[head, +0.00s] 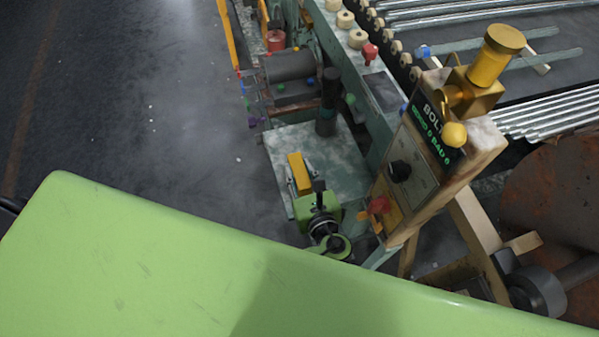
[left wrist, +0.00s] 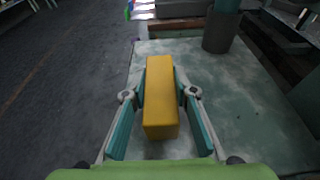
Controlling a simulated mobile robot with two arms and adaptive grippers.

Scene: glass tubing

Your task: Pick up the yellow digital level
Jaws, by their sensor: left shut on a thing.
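The yellow digital level (head: 299,173) is a plain yellow bar over the pale green worn plate (head: 335,150) of the machine in the head view. In the left wrist view the level (left wrist: 161,97) lies lengthwise between the two fingers of my left gripper (left wrist: 160,95). The fingers touch its long sides, and the gripper is shut on it. In the head view my left gripper (head: 304,187) is partly hidden by its own green wrist. I cannot tell whether the level rests on the plate or is just above it. My right gripper is not in view.
A dark upright post (head: 328,105) stands at the plate's far edge, near a dark cylinder (head: 290,66). A control box (head: 440,150) with a brass-coloured fitting stands close on the right. Glass tubes (head: 550,110) lie behind it. Open dark floor (head: 150,110) lies left.

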